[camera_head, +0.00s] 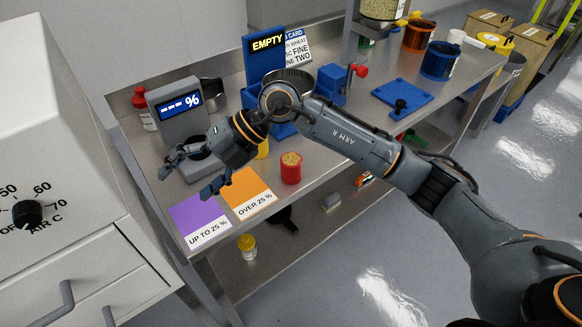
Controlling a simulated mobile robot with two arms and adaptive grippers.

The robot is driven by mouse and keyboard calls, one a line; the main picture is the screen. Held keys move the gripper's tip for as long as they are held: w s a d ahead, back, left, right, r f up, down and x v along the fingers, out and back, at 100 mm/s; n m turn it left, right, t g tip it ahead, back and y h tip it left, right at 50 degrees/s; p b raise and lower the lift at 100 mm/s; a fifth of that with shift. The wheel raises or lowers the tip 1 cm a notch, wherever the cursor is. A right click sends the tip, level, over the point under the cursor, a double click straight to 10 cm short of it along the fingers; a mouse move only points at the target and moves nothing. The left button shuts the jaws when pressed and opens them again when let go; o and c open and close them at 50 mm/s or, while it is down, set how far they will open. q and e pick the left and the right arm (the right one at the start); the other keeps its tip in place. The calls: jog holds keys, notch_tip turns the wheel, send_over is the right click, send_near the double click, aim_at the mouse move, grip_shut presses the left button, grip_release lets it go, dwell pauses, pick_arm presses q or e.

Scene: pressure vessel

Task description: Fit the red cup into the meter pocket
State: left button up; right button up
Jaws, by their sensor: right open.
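The red cup (291,172) stands upright on the steel bench, filled with tan grain, to the right of the orange mat. The grey meter (178,118) stands at the left of the bench, its blue display showing dashes and a percent sign. Its pocket is a dark round opening low on the front, partly hidden by my right gripper. My right gripper (187,181) is open with nothing between its fingers, in front of the meter and above the mats, left of and apart from the cup. My left gripper is not in view.
A purple mat (202,217) and an orange mat (247,191) lie at the bench's front edge. A blue stand (263,58) marked EMPTY is behind my right arm. A red-capped bottle (143,109) stands left of the meter. A white cabinet (62,140) borders the bench at left.

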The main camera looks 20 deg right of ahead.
jog(key=w+d+f+m+t+h, duration=0.15)
jog(key=w+d+h, duration=0.4)
jog(key=d, duration=0.55)
jog(key=m+h, duration=0.2)
jog(key=h, duration=0.4)
send_near(291, 159)
jog(key=shift+t, duration=0.25)
jog(key=f, duration=0.1)
jog(key=f+p, duration=0.2)
jog(key=f, duration=0.1)
jog(key=shift+s+a+f, duration=0.1)
jog(key=shift+s, duration=0.2)
jog(key=shift+w+f+p, duration=0.1)
jog(key=shift+f+p, duration=0.2)
jog(key=shift+f, duration=0.25)
jog(key=shift+f+p, duration=0.25)
jog(key=shift+p, duration=0.05)
jog(key=f, duration=0.1)
jog(key=f+p, duration=0.1)
jog(key=w+f, duration=0.1)
jog(key=shift+d+f+p, duration=0.3)
jog(key=shift+p, duration=0.1)
jog(key=shift+f, duration=0.5)
jog(key=shift+c, duration=0.3)
